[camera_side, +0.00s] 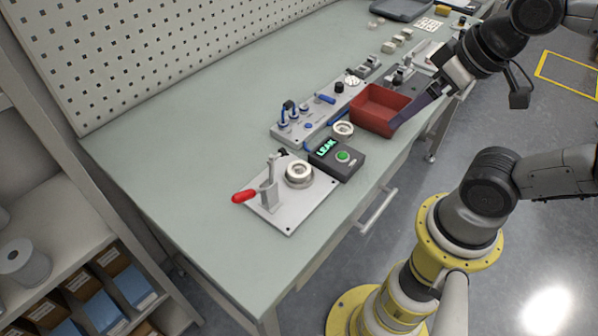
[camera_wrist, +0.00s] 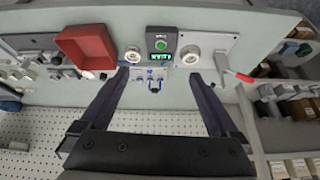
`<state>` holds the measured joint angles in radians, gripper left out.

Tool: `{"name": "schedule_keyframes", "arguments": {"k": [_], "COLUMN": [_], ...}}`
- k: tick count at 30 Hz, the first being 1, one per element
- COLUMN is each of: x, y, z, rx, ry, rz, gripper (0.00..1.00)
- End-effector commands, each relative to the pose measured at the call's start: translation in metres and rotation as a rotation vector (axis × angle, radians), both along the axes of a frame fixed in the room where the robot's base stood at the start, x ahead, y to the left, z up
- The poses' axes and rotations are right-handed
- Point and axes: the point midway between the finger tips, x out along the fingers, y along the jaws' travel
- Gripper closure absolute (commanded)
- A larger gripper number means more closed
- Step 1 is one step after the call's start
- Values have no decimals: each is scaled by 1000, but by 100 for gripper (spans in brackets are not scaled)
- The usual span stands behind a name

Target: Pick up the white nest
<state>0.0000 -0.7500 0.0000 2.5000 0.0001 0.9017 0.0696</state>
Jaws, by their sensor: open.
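Two white ring-shaped parts are in view, and I cannot tell for sure which is the white nest. One white ring (camera_side: 343,129) sits beside the red bin, and also shows in the wrist view (camera_wrist: 133,56). The other white ring (camera_side: 299,172) sits on the light clamp plate, and also shows in the wrist view (camera_wrist: 190,52). My gripper (camera_side: 412,110) has long dark fingers and hangs by the right side of the red bin in the side view. In the wrist view my gripper (camera_wrist: 158,76) is open, with nothing between the fingers.
The red bin (camera_side: 372,119) stands near the loose ring. A red-handled toggle clamp (camera_side: 269,188) rises from the plate. The table's left part is clear.

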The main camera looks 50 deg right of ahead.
Motion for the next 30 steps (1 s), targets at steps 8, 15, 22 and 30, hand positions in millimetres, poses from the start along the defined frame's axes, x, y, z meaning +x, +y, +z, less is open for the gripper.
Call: {"name": "schedule_keyframes", "arguments": {"k": [8,15,22,30], "x": [9,42,90,160], "y": [0,8,28,76], "z": [18,36,39,1], "rx": [258,488,629,595], "ry": [2,72,170,276], "rz": [-483,-963,-1425,-1854], "gripper": [3,3,3,3]}}
